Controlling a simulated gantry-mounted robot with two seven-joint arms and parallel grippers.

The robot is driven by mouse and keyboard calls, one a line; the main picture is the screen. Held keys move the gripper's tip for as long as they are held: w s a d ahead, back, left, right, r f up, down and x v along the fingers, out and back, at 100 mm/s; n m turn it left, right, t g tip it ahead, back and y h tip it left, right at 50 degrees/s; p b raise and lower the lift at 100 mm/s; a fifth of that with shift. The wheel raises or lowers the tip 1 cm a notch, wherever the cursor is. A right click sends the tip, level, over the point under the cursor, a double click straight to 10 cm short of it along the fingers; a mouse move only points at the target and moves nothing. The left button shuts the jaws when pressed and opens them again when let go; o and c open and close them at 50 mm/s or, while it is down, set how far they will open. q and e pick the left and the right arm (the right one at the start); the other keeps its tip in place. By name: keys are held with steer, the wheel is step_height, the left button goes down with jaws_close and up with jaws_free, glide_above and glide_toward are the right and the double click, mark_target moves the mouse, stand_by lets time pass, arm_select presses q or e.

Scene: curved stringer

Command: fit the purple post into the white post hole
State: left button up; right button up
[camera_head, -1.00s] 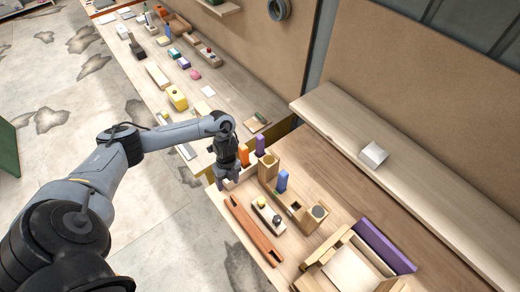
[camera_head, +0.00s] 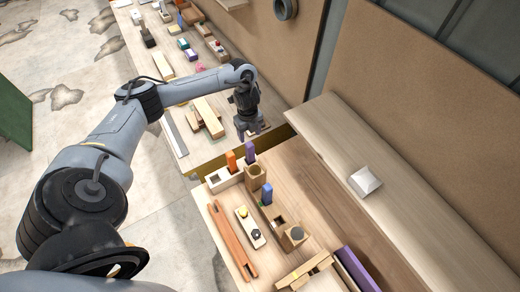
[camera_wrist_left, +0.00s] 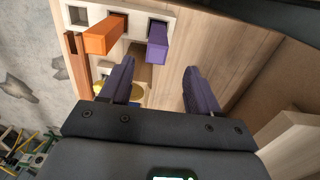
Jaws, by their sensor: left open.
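The purple post (camera_head: 250,153) stands upright beside the orange post (camera_head: 231,160) at the far end of the bench. In the left wrist view, the purple post (camera_wrist_left: 157,43) and the orange post (camera_wrist_left: 106,37) stand at openings of the white block (camera_wrist_left: 133,19); how deep the purple one sits cannot be told. The white block (camera_head: 221,182) shows one empty square hole (camera_wrist_left: 77,15). My left gripper (camera_head: 254,134) is open and empty above the purple post's end of the bench. In its wrist view, the post appears beyond and between the separated fingertips (camera_wrist_left: 158,68).
A wooden block with a round hole (camera_head: 256,176) stands close to the purple post. A raised shelf (camera_head: 340,150) runs along the right.

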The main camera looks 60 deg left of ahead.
mark_target(249, 144)
arm_select(q)
step_height(249, 144, down, 6)
steer(key=shift+s+r+b, duration=0.1)
steer(key=shift+r+b, duration=0.05)
steer(key=shift+b, duration=0.9)
steer(key=shift+f, duration=0.5)
steer(key=f, duration=0.3)
steer(key=shift+s+d, duration=0.15)
steer(key=shift+d, duration=0.05)
steer(key=shift+f+p, duration=0.3)
steer(key=shift+f, duration=0.3)
steer(key=shift+c, duration=0.3)
jaws_close()
